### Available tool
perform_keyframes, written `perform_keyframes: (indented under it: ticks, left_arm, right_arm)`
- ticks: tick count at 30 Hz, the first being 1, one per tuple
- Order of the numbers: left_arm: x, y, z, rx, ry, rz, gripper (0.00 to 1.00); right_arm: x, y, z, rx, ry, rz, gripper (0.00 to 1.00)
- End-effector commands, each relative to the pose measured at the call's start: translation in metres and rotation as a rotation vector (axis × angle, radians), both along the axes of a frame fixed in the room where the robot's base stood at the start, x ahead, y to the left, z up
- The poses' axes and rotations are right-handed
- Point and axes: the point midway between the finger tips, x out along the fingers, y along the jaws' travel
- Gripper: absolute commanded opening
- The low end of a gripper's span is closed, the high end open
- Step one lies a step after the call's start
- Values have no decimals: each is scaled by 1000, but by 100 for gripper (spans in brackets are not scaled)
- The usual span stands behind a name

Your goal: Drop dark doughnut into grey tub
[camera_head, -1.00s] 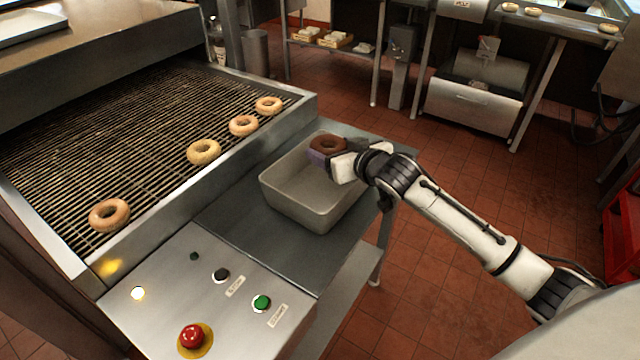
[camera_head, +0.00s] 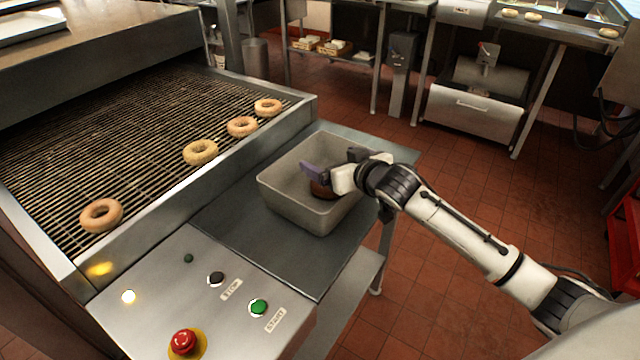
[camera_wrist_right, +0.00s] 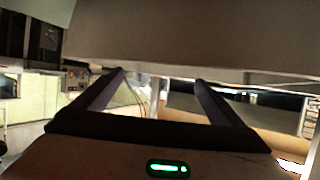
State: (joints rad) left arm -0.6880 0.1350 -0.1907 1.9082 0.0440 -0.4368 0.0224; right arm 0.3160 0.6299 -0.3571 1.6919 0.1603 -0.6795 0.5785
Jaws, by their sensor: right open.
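The dark doughnut (camera_head: 322,190) is inside the grey tub (camera_head: 283,203), below my right gripper and apart from its fingers. The gripper hides part of it, and I cannot tell whether it rests on the tub floor. The tub stands on the steel shelf beside the conveyor. My right gripper (camera_head: 332,165) is over the right part of the tub. In the right wrist view its dark fingers (camera_wrist_right: 160,95) are spread with nothing between them. My left gripper is not in view.
Several light doughnuts (camera_head: 200,152) lie on the wire conveyor (camera_head: 110,140) at the left. A control panel (camera_head: 215,305) with a red button (camera_head: 184,342) and a green button (camera_head: 258,308) is in front. The steel shelf (camera_head: 265,245) is clear in front of the tub.

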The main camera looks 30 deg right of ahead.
Motion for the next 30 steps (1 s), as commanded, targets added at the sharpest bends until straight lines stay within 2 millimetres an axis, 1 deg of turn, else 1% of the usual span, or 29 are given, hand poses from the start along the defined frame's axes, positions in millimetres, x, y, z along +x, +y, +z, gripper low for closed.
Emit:
perform_keyframes:
  ticks: [5, 15, 18, 21, 24, 30]
  left_arm:
    - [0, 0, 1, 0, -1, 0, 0]
    - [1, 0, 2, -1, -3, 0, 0]
    - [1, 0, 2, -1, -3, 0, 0]
    - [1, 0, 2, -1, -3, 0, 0]
    - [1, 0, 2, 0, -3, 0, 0]
    - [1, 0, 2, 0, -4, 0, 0]
  right_arm:
    - [-12, 0, 4, 0, 2, 0, 92]
    - [-69, -1, 28, -1, 1, 1, 92]
    - [-82, -1, 33, -1, 1, 0, 92]
    - [-91, -1, 37, 0, 1, 0, 92]
    - [-95, -1, 39, 0, 0, 0, 92]
    - [-95, -1, 40, 0, -1, 0, 92]
